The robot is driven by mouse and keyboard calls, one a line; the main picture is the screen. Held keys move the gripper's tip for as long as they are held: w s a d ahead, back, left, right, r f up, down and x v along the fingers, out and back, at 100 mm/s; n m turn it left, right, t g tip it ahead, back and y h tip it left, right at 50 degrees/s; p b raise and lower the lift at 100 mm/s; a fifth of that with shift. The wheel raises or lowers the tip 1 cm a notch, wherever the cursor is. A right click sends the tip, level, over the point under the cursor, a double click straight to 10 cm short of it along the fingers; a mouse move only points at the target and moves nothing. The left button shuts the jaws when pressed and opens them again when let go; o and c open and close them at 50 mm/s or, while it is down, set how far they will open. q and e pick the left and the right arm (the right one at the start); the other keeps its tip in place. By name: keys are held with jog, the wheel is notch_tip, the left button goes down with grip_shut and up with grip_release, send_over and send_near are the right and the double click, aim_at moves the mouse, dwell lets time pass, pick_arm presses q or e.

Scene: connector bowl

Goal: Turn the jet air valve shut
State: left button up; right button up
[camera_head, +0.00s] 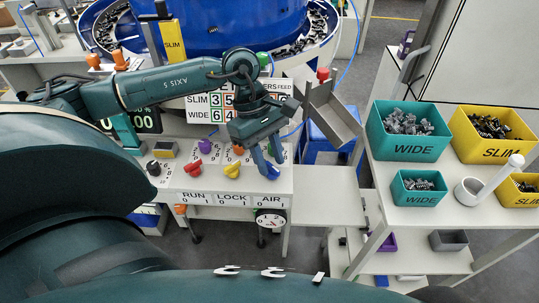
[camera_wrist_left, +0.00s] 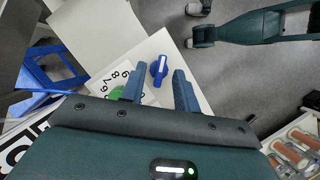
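The blue valve knob (camera_wrist_left: 159,69) with a white stripe shows in the left wrist view, near the edge of the white panel. My left gripper (camera_wrist_left: 160,92) is open, with its two blue fingers apart and the knob beyond the tips, roughly between them. Nothing is held. In the head view my left gripper (camera_head: 267,165) hangs over the right end of the control panel (camera_head: 180,183), above the AIR label. There the blue fingers cover the knob or blend with it, so contact cannot be told.
Red (camera_head: 193,173), purple (camera_head: 206,146) and yellow (camera_head: 233,170) knobs stand on the panel left of the gripper. A gauge (camera_head: 270,219) hangs at its front. A grey chute (camera_head: 332,113) is close on the right. Teal and yellow connector bins stand farther right.

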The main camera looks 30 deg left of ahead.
pick_arm(q)
jog(key=shift+f, duration=0.15)
jog(key=shift+c, duration=0.3)
grip_shut()
